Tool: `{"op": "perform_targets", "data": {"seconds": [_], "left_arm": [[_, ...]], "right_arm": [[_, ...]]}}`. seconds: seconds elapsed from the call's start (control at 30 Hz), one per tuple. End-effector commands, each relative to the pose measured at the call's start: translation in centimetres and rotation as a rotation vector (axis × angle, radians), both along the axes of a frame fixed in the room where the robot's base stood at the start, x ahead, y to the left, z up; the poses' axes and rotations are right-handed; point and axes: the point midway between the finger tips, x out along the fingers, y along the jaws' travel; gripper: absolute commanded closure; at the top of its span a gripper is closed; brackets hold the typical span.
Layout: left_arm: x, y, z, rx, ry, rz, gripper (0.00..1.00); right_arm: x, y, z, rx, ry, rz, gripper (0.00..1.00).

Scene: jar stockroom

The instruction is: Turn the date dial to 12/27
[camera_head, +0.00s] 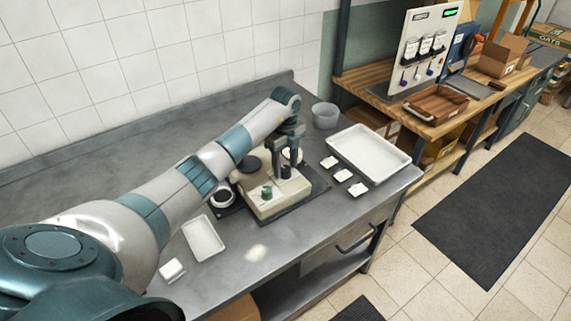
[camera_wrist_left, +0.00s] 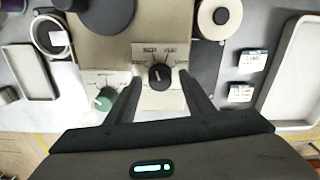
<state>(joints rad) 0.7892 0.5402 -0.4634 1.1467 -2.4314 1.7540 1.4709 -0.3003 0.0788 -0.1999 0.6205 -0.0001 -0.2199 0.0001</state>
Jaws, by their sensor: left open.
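A beige machine (camera_head: 262,207) stands on a dark mat on the grey bench. In the left wrist view, a black dial (camera_wrist_left: 159,77) with a pale pointer mark sits on a light plate with printed labels around it, too small to read. A green knob (camera_wrist_left: 104,98) is to its left; it also shows in the head view (camera_head: 267,191). My left gripper (camera_head: 278,163) is over the machine, pointing down. In the wrist view its open fingers (camera_wrist_left: 160,82) stand on both sides of the black dial, with visible gaps; contact cannot be told. My right gripper is not in view.
A large white tray (camera_head: 368,152) and several small white cards lie right of the machine. A smaller tray (camera_head: 203,238) lies to the left. A clear bowl (camera_head: 326,115) stands behind. A wooden bench (camera_head: 372,82) with a dispenser panel is at the back right.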

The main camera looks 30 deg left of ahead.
Motion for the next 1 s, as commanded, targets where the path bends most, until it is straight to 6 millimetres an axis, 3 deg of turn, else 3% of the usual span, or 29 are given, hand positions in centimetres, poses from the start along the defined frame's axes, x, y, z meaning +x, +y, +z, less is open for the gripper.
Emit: {"op": "perform_targets", "data": {"seconds": [0.07, 0.1, 0.27, 0.67, 1.0], "left_arm": [[0.0, 0.0, 0.0, 0.0, 0.0, 0.0, 0.52], [0.0, 0.0, 0.0, 0.0, 0.0, 0.0, 0.57], [0.0, 0.0, 0.0, 0.0, 0.0, 0.0, 0.94], [0.0, 0.0, 0.0, 0.001, 0.0, -0.037, 0.93], [0.0, 0.1, -0.2, 0.003, -0.001, -0.219, 0.93]], "right_arm": [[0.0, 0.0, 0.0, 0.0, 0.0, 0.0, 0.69], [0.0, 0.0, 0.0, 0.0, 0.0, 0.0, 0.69], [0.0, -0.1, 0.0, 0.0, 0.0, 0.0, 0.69], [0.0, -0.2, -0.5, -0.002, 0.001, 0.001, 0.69], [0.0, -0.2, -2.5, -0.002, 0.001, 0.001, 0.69]]}}
